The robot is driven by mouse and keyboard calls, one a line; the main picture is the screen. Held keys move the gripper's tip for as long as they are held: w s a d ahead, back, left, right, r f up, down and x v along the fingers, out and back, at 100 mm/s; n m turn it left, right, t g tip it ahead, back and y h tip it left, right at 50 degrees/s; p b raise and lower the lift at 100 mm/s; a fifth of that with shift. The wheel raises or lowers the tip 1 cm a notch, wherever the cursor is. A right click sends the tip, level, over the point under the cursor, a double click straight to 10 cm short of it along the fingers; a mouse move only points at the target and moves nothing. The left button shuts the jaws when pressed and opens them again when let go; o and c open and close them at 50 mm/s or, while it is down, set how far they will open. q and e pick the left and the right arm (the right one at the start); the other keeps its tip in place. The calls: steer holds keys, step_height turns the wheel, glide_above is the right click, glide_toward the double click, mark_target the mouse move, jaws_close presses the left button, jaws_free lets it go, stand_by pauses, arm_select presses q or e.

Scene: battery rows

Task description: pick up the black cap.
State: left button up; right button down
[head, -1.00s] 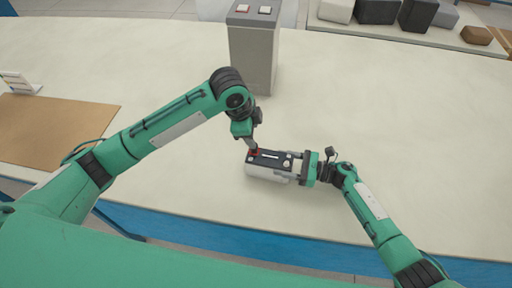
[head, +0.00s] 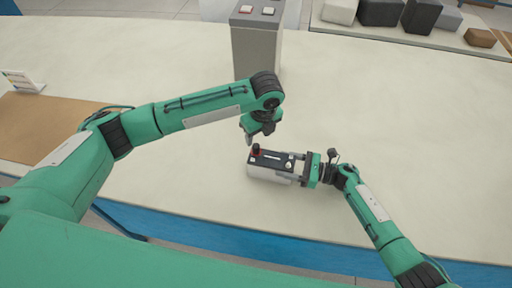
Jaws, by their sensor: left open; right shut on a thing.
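A battery (head: 268,172) with a white body and dark top stands on the pale table. A small black cap (head: 256,147) appears to sit at the red spot on the left end of its top; it is too small to tell how it is seated. My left gripper (head: 251,141) is open and empty, just above and beside the cap. My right gripper (head: 295,170) is shut on the battery's right end. Its far finger partly hides that end.
A grey pedestal (head: 256,50) with a red and a white button stands behind the battery. A brown mat (head: 45,130) and a small card stand (head: 24,82) are at left. Several grey and brown blocks (head: 420,15) sit at the back right. The right table is clear.

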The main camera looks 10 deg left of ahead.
mark_target(257, 146)
arm_select(q)
steer(key=shift+w+a+f, duration=0.1)
steer(key=shift+a+f, duration=0.1)
steer(key=shift+f, duration=1.4)
steer(key=shift+w+a+f, duration=0.1)
steer(key=shift+a+f, duration=0.05)
steer(key=shift+f, duration=1.4)
steer(key=shift+c, duration=0.4)
steer(key=c, duration=0.9)
